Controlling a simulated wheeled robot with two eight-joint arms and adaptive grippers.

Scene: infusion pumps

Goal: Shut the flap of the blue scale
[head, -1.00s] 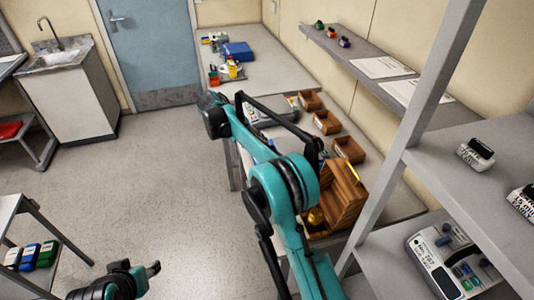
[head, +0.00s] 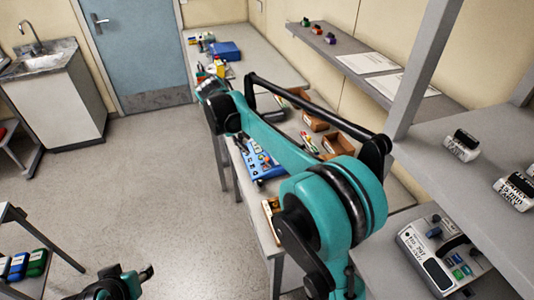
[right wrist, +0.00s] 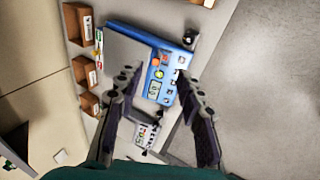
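The blue scale (head: 258,160) lies on the long bench in the head view, below my right arm. In the right wrist view the blue scale (right wrist: 167,88) shows a blue panel with buttons and a small display, beside a flat grey plate (right wrist: 124,48). I cannot tell from these frames how far its flap stands open. My right gripper (right wrist: 155,77) is open and empty, its fingers apart over the scale with a gap above it. In the head view my right gripper (head: 212,95) is partly hidden by its own arm. The dark end of my left arm (head: 118,285) shows at the bottom edge.
Brown wooden bins (right wrist: 77,22) line the bench beside the scale. A pale device (right wrist: 148,132) lies near it. A blue box (head: 224,51) stands at the bench's far end.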

